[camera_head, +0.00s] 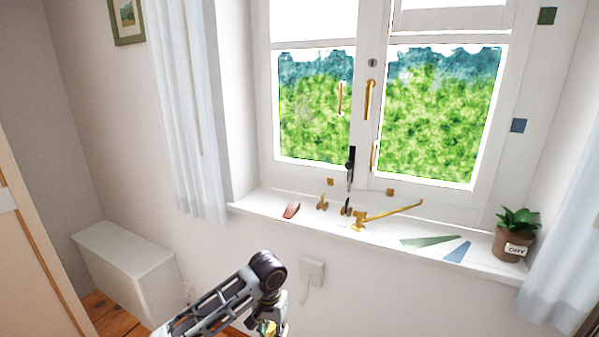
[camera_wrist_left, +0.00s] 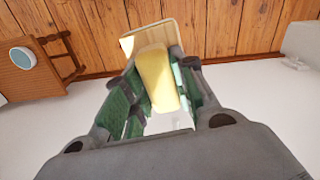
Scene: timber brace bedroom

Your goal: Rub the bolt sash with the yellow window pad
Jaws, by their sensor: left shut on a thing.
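The window has two sashes with green foliage outside. The left sash (camera_head: 310,115) has a dark bolt (camera_head: 350,168) low on its inner edge; a faint smudge shows on its glass. The right sash (camera_head: 440,115) has a brass handle (camera_head: 369,98) on its inner edge and a pale mark high on its glass. My left gripper (camera_head: 268,325) is below and left of the sill, apart from the window. In the left wrist view its green-padded fingers (camera_wrist_left: 160,95) are shut on the yellow window pad (camera_wrist_left: 158,72). My right gripper is not in view.
The sill (camera_head: 380,231) holds a red object (camera_head: 291,211), small brass and dark fittings, a long brass stay (camera_head: 390,213), green and blue wedges and a potted plant (camera_head: 515,236) labelled DRY. Curtains hang on both sides. A white box (camera_head: 125,260) stands at left.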

